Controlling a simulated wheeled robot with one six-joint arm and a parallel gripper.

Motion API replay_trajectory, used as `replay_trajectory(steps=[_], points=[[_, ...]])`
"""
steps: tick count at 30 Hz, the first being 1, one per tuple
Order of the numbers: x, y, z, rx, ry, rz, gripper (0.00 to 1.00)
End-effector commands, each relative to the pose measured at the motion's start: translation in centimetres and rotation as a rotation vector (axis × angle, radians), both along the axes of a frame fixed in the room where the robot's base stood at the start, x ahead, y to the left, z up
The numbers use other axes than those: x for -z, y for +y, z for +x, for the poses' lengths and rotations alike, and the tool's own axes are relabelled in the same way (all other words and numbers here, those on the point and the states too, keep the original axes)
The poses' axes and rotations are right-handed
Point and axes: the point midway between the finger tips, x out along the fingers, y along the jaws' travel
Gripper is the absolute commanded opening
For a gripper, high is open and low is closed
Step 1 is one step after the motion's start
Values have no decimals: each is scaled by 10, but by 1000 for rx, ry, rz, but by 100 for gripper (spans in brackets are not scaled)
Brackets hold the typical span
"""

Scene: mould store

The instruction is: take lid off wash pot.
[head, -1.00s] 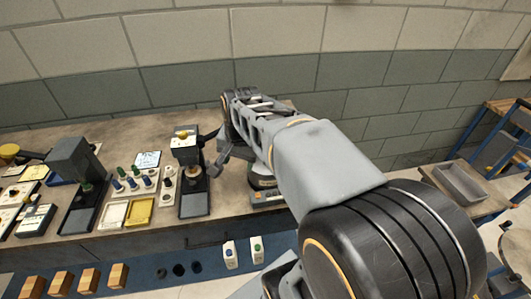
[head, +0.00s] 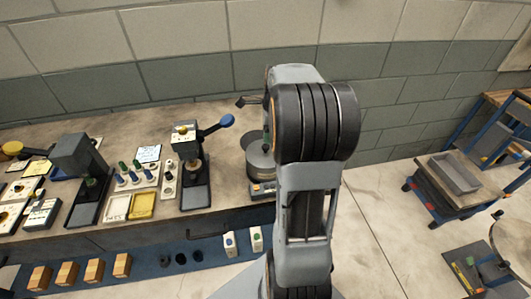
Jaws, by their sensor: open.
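The wash pot (head: 260,165) looks like a round grey vessel on a base with small buttons, at the right end of the bench. My arm hides its right side. A dark upright part with a green spot shows just above it, against the arm. A dark round shape lies behind it; I cannot tell whether either is the lid. My gripper (head: 251,102) is mostly hidden behind my arm. Only a dark finger-like part shows left of the arm, above and behind the pot, apart from it. Nothing is seen held.
Left of the pot stands a press (head: 190,165) with a blue-knobbed lever (head: 227,121) reaching towards my arm. A rack of small coloured pegs (head: 133,176) and a yellow tray (head: 141,205) lie further left. A cart with a grey bin (head: 454,172) stands at the right. Floor between is clear.

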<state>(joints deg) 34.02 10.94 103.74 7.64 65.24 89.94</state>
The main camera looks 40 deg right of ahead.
Motion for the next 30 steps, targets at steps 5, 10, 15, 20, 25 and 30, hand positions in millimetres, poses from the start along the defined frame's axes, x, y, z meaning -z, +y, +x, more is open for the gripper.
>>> replay_trajectory(steps=[5, 10, 15, 20, 25, 30], points=[[9, 1, 1, -2, -1, -1, 57], [25, 5, 4, -2, 2, 2, 57], [47, 7, 7, -2, 1, 1, 57], [58, 8, 7, -3, 0, 0, 57], [60, 8, 8, -3, -2, -1, 57], [60, 8, 8, -3, -2, -1, 50]])
